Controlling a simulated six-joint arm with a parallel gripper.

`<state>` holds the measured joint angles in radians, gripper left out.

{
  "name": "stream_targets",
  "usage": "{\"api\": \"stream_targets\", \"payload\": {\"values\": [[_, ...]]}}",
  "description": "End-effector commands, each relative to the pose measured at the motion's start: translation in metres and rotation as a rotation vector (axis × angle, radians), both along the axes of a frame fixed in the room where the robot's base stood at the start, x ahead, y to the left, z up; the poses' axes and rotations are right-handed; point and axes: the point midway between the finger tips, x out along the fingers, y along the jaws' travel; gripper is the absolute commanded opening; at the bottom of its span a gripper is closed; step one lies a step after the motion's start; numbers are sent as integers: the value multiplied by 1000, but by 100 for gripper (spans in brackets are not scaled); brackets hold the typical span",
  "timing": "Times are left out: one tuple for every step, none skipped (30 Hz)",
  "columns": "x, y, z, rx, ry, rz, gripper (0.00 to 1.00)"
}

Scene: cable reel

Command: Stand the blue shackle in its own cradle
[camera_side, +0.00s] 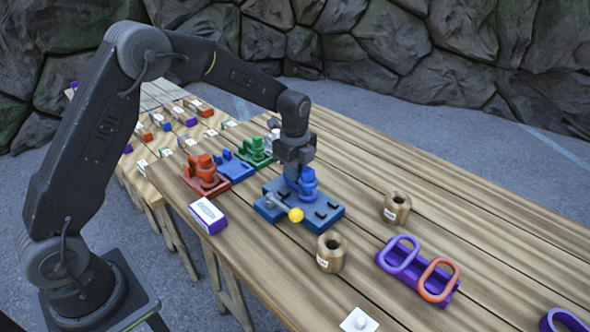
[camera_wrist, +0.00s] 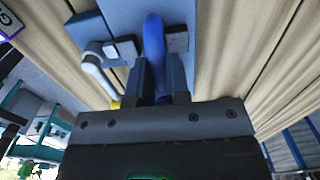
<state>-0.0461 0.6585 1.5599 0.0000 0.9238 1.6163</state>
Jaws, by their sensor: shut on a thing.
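The blue shackle (camera_side: 307,184) is upright at the blue clamp plate (camera_side: 332,212), and my gripper (camera_side: 297,166) is shut on it from above. In the wrist view, the shackle (camera_wrist: 154,40) runs between my two fingers (camera_wrist: 159,78), with the plate (camera_wrist: 118,14) behind it. I cannot tell whether the shackle touches the plate. A blue cradle (camera_side: 235,169) stands to the left, beyond the plate, with no shackle visible in it. The plate carries a grey lever (camera_side: 279,205) with a yellow knob (camera_side: 296,215).
A red shackle stands in a red cradle (camera_side: 208,186) and a green piece (camera_side: 254,152) sits behind the blue cradle. A purple-and-white box (camera_side: 208,216) is near the front edge. Two wooden bobbins (camera_side: 331,253) and a purple rack (camera_side: 405,279) with rings are to the right.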

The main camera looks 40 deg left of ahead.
Motion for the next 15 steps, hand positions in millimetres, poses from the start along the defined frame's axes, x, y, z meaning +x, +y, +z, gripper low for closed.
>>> {"api": "stream_targets", "payload": {"values": [[0,0,0,0,-1,0,0],[0,0,0,0,-1,0,0],[0,0,0,0,-1,0,0],[1,0,2,-1,-5,0,0],[1,0,2,-1,-5,0,0],[1,0,3,-1,-5,0,0],[1,0,4,-1,-6,0,0],[1,0,5,0,-6,0,0],[2,0,8,0,-7,0,0],[2,0,10,0,-8,0,0],[2,0,12,0,-8,0,0],[2,0,15,0,-8,0,0],[2,0,17,0,-8,0,0],[2,0,19,0,-8,0,0],[2,0,22,0,-8,0,0]]}}
